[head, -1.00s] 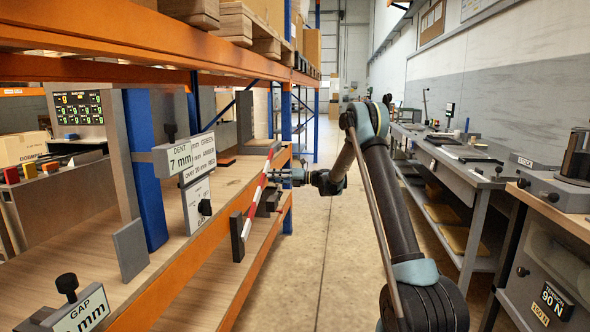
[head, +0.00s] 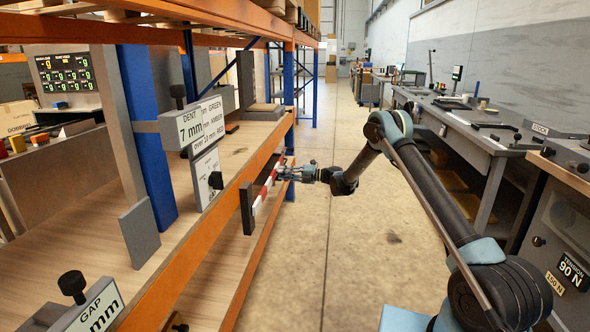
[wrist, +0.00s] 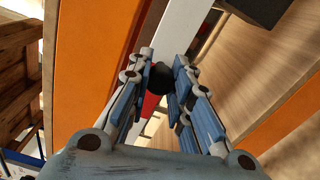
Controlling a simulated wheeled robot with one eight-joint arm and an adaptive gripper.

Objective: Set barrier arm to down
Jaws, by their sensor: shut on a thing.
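The barrier arm (head: 264,191) is a red-and-white striped bar at the outer side of the orange shelf beam in the head view. It runs from a dark upright plate (head: 246,208) at its near end, and lies roughly along the beam. My gripper (head: 284,173) is at its far part. In the wrist view my gripper (wrist: 168,80) has its blue-padded fingers around a black knob (wrist: 160,76). White (wrist: 187,28) and red (wrist: 150,104) parts of the bar show beside the knob. The fingers hide part of it.
The orange shelf beam (head: 215,212) runs close along the left of the bar. Gauge signs such as the dent sign (head: 190,124) stand on the shelf. A workbench (head: 470,130) lines the right. The aisle floor (head: 345,230) between is clear.

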